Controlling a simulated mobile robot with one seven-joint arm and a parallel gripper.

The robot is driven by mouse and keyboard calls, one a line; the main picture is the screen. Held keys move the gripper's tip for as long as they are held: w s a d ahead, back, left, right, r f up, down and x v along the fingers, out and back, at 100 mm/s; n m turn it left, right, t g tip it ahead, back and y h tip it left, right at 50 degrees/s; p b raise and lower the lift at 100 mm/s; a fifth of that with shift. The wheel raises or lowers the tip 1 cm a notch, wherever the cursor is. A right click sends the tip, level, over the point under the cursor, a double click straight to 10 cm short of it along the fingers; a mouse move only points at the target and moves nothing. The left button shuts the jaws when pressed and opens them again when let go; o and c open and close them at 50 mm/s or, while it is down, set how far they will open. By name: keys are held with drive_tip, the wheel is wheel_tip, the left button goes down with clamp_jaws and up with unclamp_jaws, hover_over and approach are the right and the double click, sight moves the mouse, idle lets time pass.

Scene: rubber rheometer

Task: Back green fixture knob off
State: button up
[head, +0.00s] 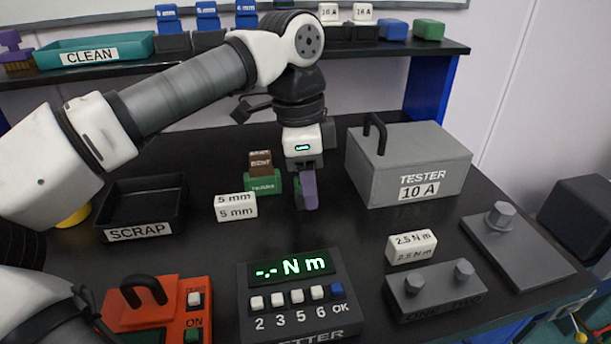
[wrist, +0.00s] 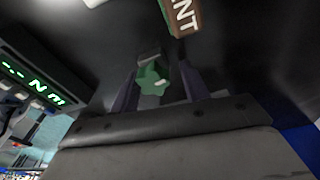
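The green fixture (head: 262,184) stands mid-table in the head view, with a brown block marked BENT (head: 260,164) above it. In the wrist view a green lobed knob (wrist: 152,81) with grey parts around it sits between my two purple fingers. My gripper (head: 306,198) points down just right of the green fixture in the head view, where the fingers hide the knob. In the wrist view my gripper (wrist: 158,78) has its fingers apart, one on each side of the knob, with a gap at the right finger. Contact at the left finger cannot be told.
A white 5 mm block (head: 236,207) lies left of my gripper, by the black SCRAP tray (head: 143,233). The grey tester box (head: 410,165) stands to the right. The setter (head: 295,290), its display showing dashes, is in front. Bare table lies between gripper and setter.

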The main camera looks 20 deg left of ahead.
drive_tip(key=m, duration=0.1)
drive_tip(key=d+r+m+y, duration=0.1)
drive_tip(key=m, duration=0.2)
drive_tip(key=shift+d+r+m, duration=0.2)
drive_tip(key=shift+r+m, duration=0.1)
drive_tip(key=shift+r, duration=0.1)
drive_tip(key=m+p, duration=0.1)
drive_tip(key=m, duration=0.6)
drive_tip(key=shift+s+d, duration=0.1)
drive_tip(key=shift+s, duration=0.2)
drive_tip(key=m, duration=0.3)
drive_tip(key=shift+s, duration=0.2)
drive_tip(key=shift+o, duration=0.2)
drive_tip(key=shift+s+r, duration=0.1)
drive_tip(key=shift+r, duration=0.05)
drive_tip(key=c, duration=0.8)
drive_tip(key=shift+o, duration=0.5)
